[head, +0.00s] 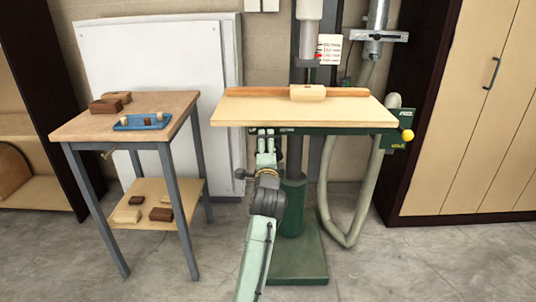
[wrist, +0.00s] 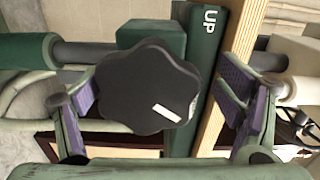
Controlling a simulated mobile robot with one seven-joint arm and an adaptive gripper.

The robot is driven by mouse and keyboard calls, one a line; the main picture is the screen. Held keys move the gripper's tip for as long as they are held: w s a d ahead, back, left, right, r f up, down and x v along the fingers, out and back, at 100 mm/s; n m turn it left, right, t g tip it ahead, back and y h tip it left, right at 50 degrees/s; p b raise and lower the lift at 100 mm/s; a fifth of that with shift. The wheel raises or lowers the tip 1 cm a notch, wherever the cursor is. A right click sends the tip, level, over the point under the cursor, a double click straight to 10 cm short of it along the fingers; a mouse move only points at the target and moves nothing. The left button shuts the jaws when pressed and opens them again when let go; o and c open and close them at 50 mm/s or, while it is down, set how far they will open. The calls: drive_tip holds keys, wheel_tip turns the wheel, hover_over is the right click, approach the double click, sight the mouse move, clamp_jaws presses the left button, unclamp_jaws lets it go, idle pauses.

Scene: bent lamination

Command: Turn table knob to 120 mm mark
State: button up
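The table knob (wrist: 140,85) is a black, lobed knob with a white mark near its lower right edge, in the middle of the wrist view. My gripper (wrist: 160,92) is open, with one purple-padded finger on each side of the knob. The left finger is close to the knob's edge; I cannot tell whether it touches. The right finger stands apart from it. In the head view my gripper (head: 265,150) is under the front edge of the machine's wooden table (head: 300,110); the knob cannot be made out there. No readable 120 mm mark shows.
A wooden block (head: 307,92) rests by the fence on the table. A workbench (head: 160,105) with a blue tray stands left, a cabinet (head: 470,110) right.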

drive_tip(key=shift+o, duration=0.9)
drive_tip(key=shift+s+r, duration=0.15)
drive_tip(key=shift+r, duration=0.4)
drive_tip(key=shift+d+f, duration=0.1)
drive_tip(key=shift+s, duration=0.4)
drive_tip(key=s, duration=1.1)
drive_tip(key=shift+f, duration=0.25)
